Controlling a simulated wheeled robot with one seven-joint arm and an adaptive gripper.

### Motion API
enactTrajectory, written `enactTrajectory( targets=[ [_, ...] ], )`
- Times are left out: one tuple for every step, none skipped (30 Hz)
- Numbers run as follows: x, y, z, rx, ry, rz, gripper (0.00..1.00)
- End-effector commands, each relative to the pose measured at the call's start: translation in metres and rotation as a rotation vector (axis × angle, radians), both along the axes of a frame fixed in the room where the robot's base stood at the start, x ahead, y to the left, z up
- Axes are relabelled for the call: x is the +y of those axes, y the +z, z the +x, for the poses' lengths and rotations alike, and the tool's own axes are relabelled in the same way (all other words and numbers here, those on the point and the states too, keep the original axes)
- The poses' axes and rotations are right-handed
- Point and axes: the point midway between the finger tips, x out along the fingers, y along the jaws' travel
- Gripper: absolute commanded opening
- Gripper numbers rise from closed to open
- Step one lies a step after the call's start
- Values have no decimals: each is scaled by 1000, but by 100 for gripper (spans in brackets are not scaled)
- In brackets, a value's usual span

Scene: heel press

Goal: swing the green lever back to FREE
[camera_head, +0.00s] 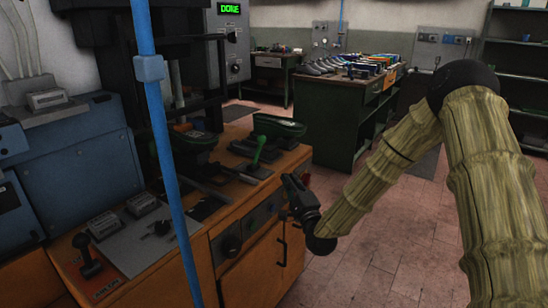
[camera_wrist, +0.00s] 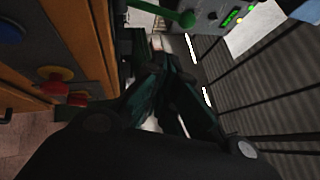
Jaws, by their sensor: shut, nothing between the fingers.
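The green lever (camera_head: 258,152) stands on a small dark plate on the orange-brown bench (camera_head: 225,200), tilted slightly to the right at its top. Its FREE marking is too small to read. In the wrist view, a green rod with a round knob (camera_wrist: 187,19) shows at the top; it looks like the same lever. My gripper (camera_head: 291,183) is to the right of the lever, near the bench's front edge, apart from it. In the wrist view, its dark fingers (camera_wrist: 160,72) are shut and empty.
A blue vertical pole (camera_head: 160,130) crosses the left of the head view. A green shoe form (camera_head: 278,126) lies behind the lever. A panel display (camera_head: 229,8) reads "DONE". Red and yellow buttons (camera_wrist: 55,75) show in the wrist view. The floor right of the bench is clear.

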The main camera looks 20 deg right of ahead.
Motion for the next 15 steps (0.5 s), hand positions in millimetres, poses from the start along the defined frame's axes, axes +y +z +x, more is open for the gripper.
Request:
enactTrajectory(
  targets=[
    [0, 0, 1, 0, 0, -1, 0],
    [0, 1, 2, 0, 0, -1, 0],
    [0, 1, 4, 1, 0, -1, 0],
    [0, 2, 6, 1, 0, -1, 0],
    [0, 3, 9, 1, 0, -1, 0],
    [0, 5, 13, 0, -1, -2, 0],
    [0, 6, 17, -1, -1, -2, 0],
    [0, 7, 21, -1, -1, -2, 0],
    [0, 9, 27, -1, -1, -3, 0],
    [0, 10, 31, -1, -1, -4, 0],
    [1, 12, 36, 0, -1, -4, 0],
    [1, 14, 43, -1, -2, -2, 0],
    [1, 15, 47, -1, -2, -2, 0],
    [1, 17, 52, 0, -2, -4, 0],
    [1, 18, 58, 0, -2, -4, 0]
  ],
)
